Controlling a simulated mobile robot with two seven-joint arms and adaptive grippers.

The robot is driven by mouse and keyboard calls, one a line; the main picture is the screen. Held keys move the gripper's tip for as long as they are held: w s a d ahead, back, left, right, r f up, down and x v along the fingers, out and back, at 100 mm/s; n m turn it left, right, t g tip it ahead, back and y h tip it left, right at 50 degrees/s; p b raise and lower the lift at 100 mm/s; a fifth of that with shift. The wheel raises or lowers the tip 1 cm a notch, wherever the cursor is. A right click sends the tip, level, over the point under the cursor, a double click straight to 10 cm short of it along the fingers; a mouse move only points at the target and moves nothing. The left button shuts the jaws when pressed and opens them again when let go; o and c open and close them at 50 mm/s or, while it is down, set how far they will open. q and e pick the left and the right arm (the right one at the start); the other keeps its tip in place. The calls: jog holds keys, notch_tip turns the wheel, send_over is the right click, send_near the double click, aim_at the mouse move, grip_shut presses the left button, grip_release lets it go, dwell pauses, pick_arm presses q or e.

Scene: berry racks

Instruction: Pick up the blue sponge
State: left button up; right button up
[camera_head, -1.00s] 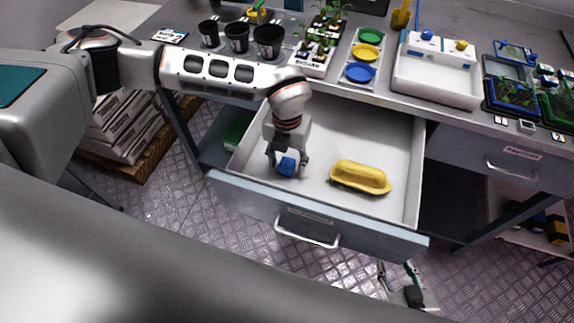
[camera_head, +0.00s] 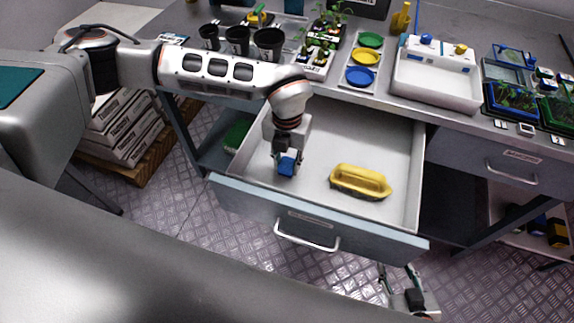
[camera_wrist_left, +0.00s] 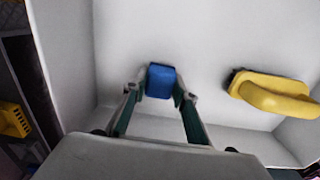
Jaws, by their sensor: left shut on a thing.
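The blue sponge (camera_head: 288,166) is a small blue block in the left part of the open drawer (camera_head: 320,215). My left gripper (camera_head: 287,164) reaches down into the drawer and is shut on the sponge. In the left wrist view the sponge (camera_wrist_left: 161,81) sits between the two fingertips (camera_wrist_left: 160,93), one on each side. I cannot tell whether it is clear of the drawer floor. My right gripper (camera_head: 398,276) is at the bottom of the head view, below the drawer front. Its fingers are apart and nothing shows between them.
A yellow brush (camera_head: 361,181) lies in the drawer, right of the sponge; it also shows in the left wrist view (camera_wrist_left: 275,95). The drawer walls surround both. Black pots (camera_head: 238,40), coloured dishes (camera_head: 361,76) and a white tray (camera_head: 436,88) stand on the bench above.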

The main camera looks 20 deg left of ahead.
aim_at(287, 163)
pick_arm(q)
notch_tip(287, 163, up, 18)
jog(key=shift+r, duration=0.25)
jog(key=shift+o, duration=1.2)
jog(key=c, duration=0.4)
